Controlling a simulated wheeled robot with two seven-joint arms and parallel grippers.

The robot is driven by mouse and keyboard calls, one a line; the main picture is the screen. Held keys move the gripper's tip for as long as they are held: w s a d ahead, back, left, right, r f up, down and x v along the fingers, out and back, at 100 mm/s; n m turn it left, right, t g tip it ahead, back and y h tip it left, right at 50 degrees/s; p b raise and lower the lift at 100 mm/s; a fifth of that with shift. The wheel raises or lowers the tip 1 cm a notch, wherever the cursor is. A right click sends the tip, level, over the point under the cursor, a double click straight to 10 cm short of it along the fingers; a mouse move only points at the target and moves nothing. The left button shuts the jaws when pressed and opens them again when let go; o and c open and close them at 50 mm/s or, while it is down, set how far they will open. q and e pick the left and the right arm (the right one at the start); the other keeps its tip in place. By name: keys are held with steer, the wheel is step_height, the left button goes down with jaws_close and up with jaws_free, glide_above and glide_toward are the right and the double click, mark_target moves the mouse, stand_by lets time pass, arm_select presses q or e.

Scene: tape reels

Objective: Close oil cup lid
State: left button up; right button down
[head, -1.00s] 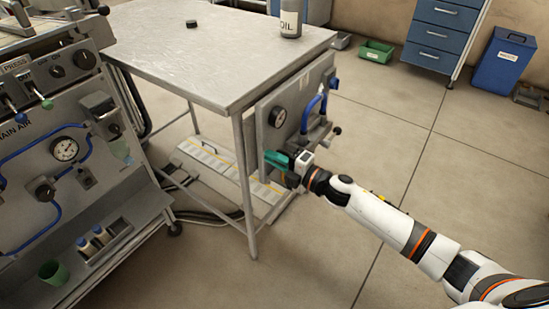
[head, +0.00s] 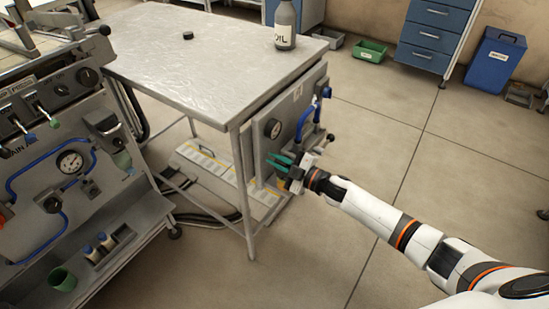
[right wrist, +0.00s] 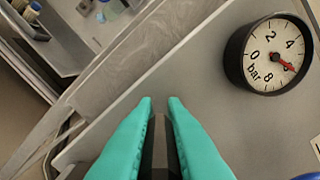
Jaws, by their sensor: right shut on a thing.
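My right gripper (head: 272,163) has teal fingers and is beside the grey panel (head: 262,147) at the table's end, below its round gauge (head: 272,129). In the right wrist view its fingertips (right wrist: 161,101) stand a little apart, with a dark area between the fingers. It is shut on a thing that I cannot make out. A small amber thing (head: 287,185) shows just under the gripper. The oil cup and its lid are not clear in either view. My left gripper is not in view.
A blue hose (head: 306,118) and a black-knobbed lever (head: 330,137) are on the panel above and right of my gripper. An oil bottle (head: 286,26) and a black cap (head: 188,35) stand on the table (head: 200,75).

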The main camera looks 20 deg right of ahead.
steer(key=shift+w+d+f+m, duration=0.1)
steer(key=shift+w+d+m, duration=0.05)
steer(key=shift+m, duration=0.35)
steer(key=shift+w+d+m, duration=0.1)
steer(key=shift+d+m, duration=0.05)
steer(key=shift+m, duration=0.35)
steer(key=shift+w+d+f+m+p, duration=0.1)
steer(key=shift+d+m+p, duration=0.05)
steer(key=shift+m+p, duration=0.3)
steer(key=shift+w+d+f+m, duration=0.15)
steer(key=shift+d+f+m, duration=0.15)
steer(key=shift+m, duration=0.65)
steer(key=shift+w+d+f+m, duration=0.15)
steer(key=shift+f+m, duration=0.1)
steer(key=shift+m, duration=0.55)
steer(key=shift+w+d+f+m, duration=0.15)
steer(key=shift+f+m, duration=0.1)
steer(key=shift+m, duration=0.45)
steer(key=shift+w+d+f+m, duration=0.15)
steer(key=shift+f+m, duration=0.15)
steer(key=shift+m, duration=0.6)
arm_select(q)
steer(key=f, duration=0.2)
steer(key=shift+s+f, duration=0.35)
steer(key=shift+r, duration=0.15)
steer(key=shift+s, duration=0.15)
